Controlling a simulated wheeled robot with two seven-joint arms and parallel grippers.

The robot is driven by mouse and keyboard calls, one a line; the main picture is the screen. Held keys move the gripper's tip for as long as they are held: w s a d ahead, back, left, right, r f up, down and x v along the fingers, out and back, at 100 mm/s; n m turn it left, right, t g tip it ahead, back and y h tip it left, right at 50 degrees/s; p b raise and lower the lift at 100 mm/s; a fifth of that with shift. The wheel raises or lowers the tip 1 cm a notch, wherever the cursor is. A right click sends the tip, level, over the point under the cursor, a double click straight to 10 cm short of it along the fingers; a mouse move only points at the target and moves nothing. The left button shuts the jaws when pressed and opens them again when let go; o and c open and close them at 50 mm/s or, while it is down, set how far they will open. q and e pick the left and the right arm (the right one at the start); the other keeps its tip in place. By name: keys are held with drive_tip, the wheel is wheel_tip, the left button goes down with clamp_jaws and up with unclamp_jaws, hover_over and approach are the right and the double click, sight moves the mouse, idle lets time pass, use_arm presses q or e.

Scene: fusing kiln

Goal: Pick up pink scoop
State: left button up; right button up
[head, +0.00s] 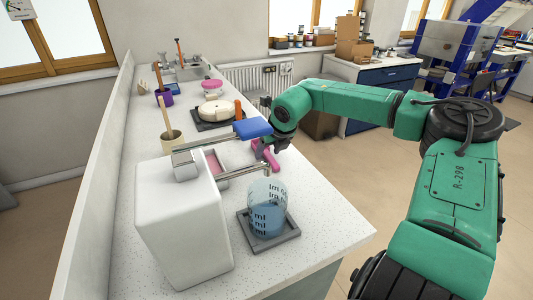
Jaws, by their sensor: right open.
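The pink scoop (268,157) lies on the speckled white counter, to the right of a white machine. My right gripper (276,146) is at the scoop, just above or beside it, pointing down. Its jaws are open, and small dark fingers show under the green wrist. Part of the scoop is hidden by the gripper, and I cannot tell whether they touch. My left gripper is not in view.
A pot with a stick (172,142) stands left.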

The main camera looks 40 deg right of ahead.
sight(268, 154)
drive_tip(key=shift+w+f, duration=0.2)
drive_tip(key=shift+s, duration=0.1)
clamp_jaws()
drive_tip(key=shift+r, duration=0.15)
wheel_tip(268, 154, up, 18)
drive_tip(key=c, duration=0.7)
unclamp_jaws()
clamp_jaws()
